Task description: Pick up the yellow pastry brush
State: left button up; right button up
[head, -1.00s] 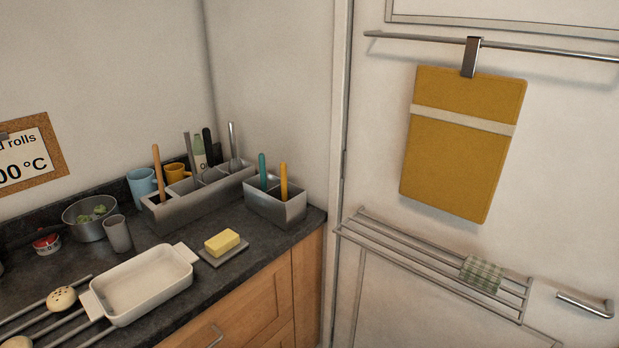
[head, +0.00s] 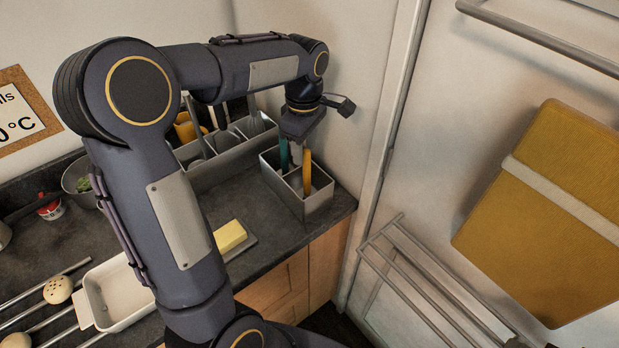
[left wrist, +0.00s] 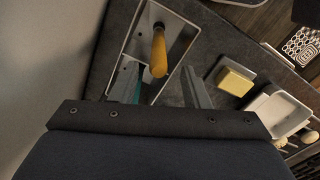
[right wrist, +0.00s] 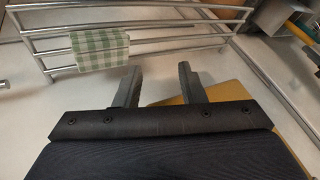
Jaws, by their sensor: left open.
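The yellow pastry brush stands handle up in the right compartment of a small grey two-part holder (head: 318,204); its yellow handle (head: 307,172) shows, its lower end is hidden. In the left wrist view the handle (left wrist: 158,52) points toward the camera, between and ahead of the two fingers. My left gripper (head: 297,150) is above the holder, close to the handles, open and holding nothing. A teal handle (head: 284,156) stands in the other compartment, partly behind the left finger in the wrist view. My right gripper (right wrist: 158,80) is open and empty, away from the counter.
A long grey utensil holder (head: 232,150) stands left of the small one. Butter on a board (head: 230,236) and a white dish (head: 115,295) lie in front. A wall, a rail rack (head: 420,275) and a hanging yellow board (head: 545,215) are at the right.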

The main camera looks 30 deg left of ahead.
aim_at(307, 164)
pick_arm(q)
jog(key=shift+d+f+b, duration=0.1)
jog(key=shift+f+b, duration=0.4)
jog(key=shift+f, duration=0.4)
notch_tip(307, 164, down, 4)
jog(key=b, duration=0.3)
jog(key=shift+w+d, duration=0.1)
jog(key=shift+w, duration=0.05)
pick_arm(e)
notch_tip(307, 164, down, 5)
jog(key=shift+r, duration=0.1)
pick_arm(q)
jog(key=shift+r, duration=0.15)
pick_arm(e)
jog(key=shift+s, duration=0.1)
pick_arm(q)
grip_shut()
